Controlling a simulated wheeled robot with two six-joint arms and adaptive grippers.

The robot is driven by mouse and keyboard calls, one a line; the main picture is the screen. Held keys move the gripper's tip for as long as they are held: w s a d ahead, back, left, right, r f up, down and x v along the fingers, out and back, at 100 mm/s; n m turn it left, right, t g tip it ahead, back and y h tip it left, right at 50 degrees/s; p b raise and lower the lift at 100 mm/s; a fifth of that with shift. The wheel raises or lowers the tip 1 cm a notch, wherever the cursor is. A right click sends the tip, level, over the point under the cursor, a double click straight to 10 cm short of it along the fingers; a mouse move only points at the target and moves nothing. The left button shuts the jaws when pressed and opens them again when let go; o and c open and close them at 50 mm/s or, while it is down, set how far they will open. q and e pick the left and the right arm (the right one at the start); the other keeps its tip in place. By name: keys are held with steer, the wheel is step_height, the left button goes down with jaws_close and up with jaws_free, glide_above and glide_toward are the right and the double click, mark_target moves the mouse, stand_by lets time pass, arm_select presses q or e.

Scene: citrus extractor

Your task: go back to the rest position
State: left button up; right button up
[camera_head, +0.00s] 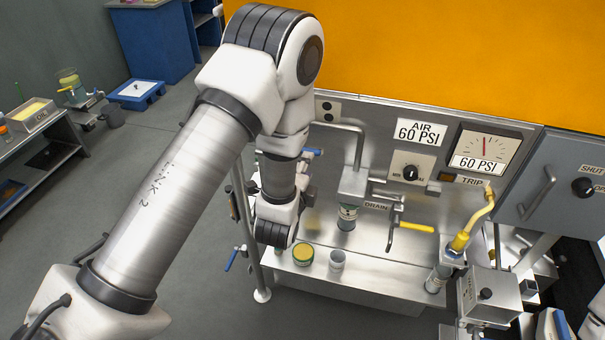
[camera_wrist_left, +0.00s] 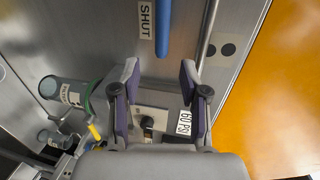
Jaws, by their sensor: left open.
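My left arm reaches in from the lower left of the head view, bends at the top, and comes down at the metal panel (camera_head: 385,150). Its wrist end (camera_head: 277,215) hangs near the left end of the bench; I cannot make out the fingertips there. In the left wrist view, my left gripper (camera_wrist_left: 159,72) is open with its two fingers apart and nothing between them. A blue handle (camera_wrist_left: 163,28) beside a SHUT label lies beyond the fingertips.
A steel shelf (camera_head: 375,278) holds a yellow-topped can (camera_head: 303,254) and a grey cup (camera_head: 337,259). A yellow drain lever (camera_head: 417,228) and yellow hose (camera_head: 477,222) stick out at the right. Open floor (camera_head: 190,250) lies left of the bench.

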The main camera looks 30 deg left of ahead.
arm_select(q)
steer(key=v, duration=0.3)
steer(key=shift+s, duration=0.35)
steer(key=s+f+n+g+h, duration=0.1)
steer(key=s+f+n+g, duration=0.3)
steer(key=s+f, duration=0.6)
steer(key=s+f+n+g+h, duration=0.1)
steer(key=s+f+n+g, duration=0.1)
steer(key=s+f+g, duration=0.75)
steer(key=s+d+f+n+g+h, duration=0.2)
steer(key=s+f+n, duration=0.3)
steer(key=s+n, duration=0.3)
steer(key=shift+s+d+f+n, duration=0.3)
steer(key=shift+s+d+n, duration=0.1)
steer(key=shift+n, duration=0.5)
